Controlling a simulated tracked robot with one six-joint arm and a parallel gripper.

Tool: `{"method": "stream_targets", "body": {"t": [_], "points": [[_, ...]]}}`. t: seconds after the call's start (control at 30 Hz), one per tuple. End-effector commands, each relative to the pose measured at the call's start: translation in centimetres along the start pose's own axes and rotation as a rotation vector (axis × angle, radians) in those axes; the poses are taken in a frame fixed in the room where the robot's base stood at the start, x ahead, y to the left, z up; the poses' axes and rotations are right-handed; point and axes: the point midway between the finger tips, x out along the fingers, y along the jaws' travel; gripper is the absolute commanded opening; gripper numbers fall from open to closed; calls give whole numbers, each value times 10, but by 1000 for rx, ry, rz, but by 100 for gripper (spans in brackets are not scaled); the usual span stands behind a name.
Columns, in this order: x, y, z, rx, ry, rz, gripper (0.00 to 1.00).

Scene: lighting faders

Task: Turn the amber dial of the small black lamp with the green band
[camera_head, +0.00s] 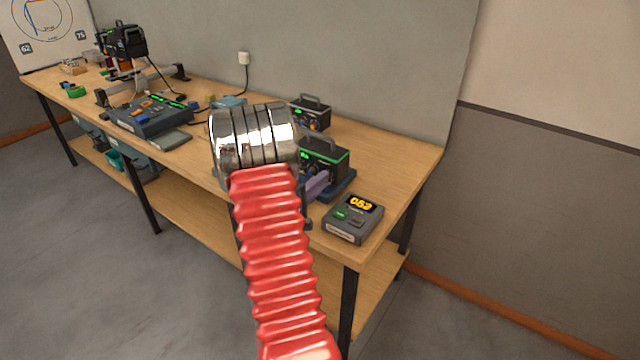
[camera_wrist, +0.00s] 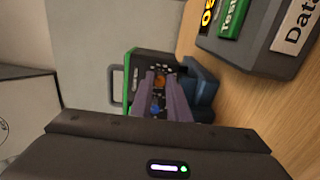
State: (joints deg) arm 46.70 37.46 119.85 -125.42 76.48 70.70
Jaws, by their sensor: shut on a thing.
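The small black lamp with the green band (camera_head: 325,158) stands near the right end of the bench, and its face shows in the wrist view (camera_wrist: 145,63). Its amber dial (camera_wrist: 160,80) sits between my two purple fingertips. My gripper (camera_wrist: 165,75) reaches onto the lamp's face and is shut on the amber dial. A blue dial (camera_wrist: 155,108) shows between the fingers, nearer the wrist. In the head view, a purple finger of my gripper (camera_head: 318,187) shows in front of the lamp; my red and chrome arm hides part of the scene, and the amber dial cannot be made out there.
A grey meter (camera_head: 343,232) reading 052 stands right of the lamp near the bench's front edge. Another small black lamp (camera_head: 311,113) stands behind. A fader console (camera_head: 150,118) lies further left. The lamp rests on a blue base (camera_head: 346,184).

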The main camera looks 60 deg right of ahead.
Motion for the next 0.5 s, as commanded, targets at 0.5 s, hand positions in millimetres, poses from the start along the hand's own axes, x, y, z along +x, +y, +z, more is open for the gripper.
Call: {"method": "stream_targets", "body": {"t": [0.5], "points": [[-2, -4, -2, -493, 8, -7, 0]]}}
